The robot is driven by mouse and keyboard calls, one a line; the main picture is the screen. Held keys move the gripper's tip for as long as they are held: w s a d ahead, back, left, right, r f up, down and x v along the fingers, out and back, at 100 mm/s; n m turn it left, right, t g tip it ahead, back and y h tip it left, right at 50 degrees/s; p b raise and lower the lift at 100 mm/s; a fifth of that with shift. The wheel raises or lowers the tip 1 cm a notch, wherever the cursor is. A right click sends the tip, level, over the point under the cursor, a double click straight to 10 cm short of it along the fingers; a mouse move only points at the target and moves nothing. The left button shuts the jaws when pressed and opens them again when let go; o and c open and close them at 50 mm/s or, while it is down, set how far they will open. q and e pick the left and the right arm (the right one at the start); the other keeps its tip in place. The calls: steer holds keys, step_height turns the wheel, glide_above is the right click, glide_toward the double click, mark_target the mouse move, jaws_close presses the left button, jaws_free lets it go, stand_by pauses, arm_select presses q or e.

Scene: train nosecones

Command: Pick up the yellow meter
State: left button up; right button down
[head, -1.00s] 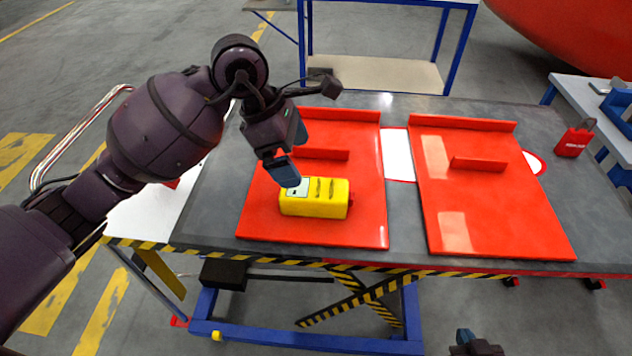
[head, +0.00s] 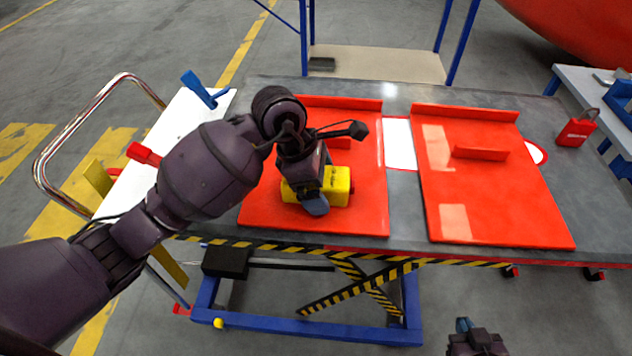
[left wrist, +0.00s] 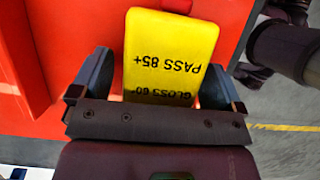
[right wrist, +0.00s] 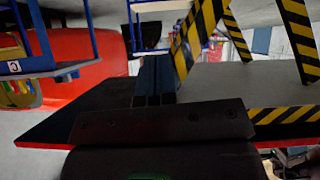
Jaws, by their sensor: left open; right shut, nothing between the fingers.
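The yellow meter (head: 337,186) lies on the left red panel (head: 360,218) on the table. My left gripper (head: 314,204) is over its left part and hides much of it in the head view. In the left wrist view the meter (left wrist: 170,55) reads "PASS 85+" and "GLOSS 60°", upside down, and lies between the two open fingers (left wrist: 160,90), one on each side. Whether a finger touches it I cannot tell. My right gripper (head: 474,335) is low at the bottom, in front of the table, shut and empty; its fingers (right wrist: 154,78) show together in the right wrist view.
A second red panel (head: 480,190) with a raised rib lies to the right. A red padlock-shaped item (head: 577,130) stands at the table's right. A white cart top (head: 150,135) with red and blue clamps is at the left.

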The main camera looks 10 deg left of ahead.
steer(key=shift+s+f, duration=0.1)
steer(key=shift+s, duration=0.05)
arm_select(q)
steer(key=shift+f, duration=0.1)
steer(key=c, duration=1.3)
